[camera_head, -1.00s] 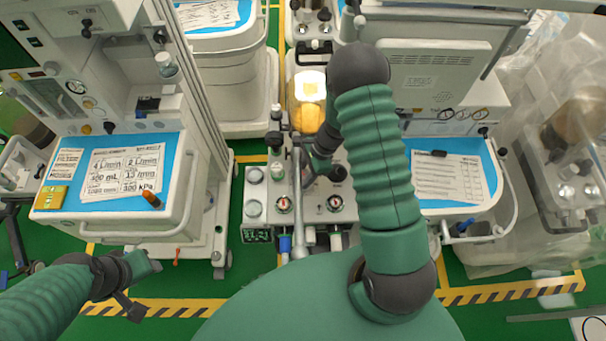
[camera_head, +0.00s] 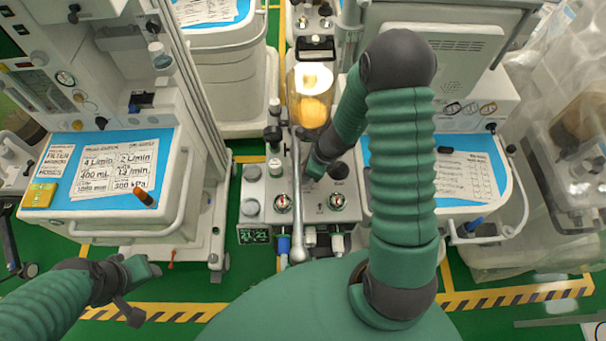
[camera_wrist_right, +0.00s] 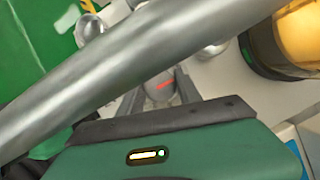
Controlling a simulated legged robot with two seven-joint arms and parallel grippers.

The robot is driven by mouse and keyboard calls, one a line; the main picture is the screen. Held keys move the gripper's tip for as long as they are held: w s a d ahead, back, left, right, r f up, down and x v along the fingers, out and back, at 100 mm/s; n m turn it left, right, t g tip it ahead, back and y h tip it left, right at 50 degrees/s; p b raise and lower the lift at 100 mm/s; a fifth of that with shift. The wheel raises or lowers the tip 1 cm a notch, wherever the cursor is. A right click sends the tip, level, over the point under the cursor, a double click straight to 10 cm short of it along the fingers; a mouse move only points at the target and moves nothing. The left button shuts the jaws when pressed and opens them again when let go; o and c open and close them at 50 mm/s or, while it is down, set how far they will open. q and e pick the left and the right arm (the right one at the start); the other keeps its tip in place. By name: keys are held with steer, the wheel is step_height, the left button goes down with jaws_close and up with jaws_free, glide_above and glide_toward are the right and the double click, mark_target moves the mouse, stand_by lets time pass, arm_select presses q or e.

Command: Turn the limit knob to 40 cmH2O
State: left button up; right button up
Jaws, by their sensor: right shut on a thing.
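The grey knob with a red mark (camera_wrist_right: 162,86) sits between the fingers of my right gripper (camera_wrist_right: 158,97) in the right wrist view. The gripper is shut on it. In the head view my right gripper (camera_head: 314,168) reaches down to the middle of the grey machine block (camera_head: 262,208), just right of a silver tube. The knob is hidden there, and I cannot read its scale. My left gripper (camera_head: 140,288) is open and empty at the lower left, above the green floor and away from the machine.
The silver tube (camera_head: 297,205) runs close beside my right gripper and crosses the wrist view (camera_wrist_right: 130,65). A clear canister with yellow contents (camera_head: 311,105) stands behind the block. Carts with blue-lined trays stand left (camera_head: 170,150) and right (camera_head: 470,147).

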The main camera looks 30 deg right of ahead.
steer(key=shift+d+m, duration=0.15)
steer(key=shift+m, duration=0.25)
steer(key=o, duration=1.2)
steer(key=shift+c, duration=0.2)
steer(key=shift+o, duration=1)
steer(key=p+v, duration=0.5)
steer(key=v, duration=1.1)
steer(key=shift+s+r, duration=0.25)
steer(key=shift+r, duration=0.1)
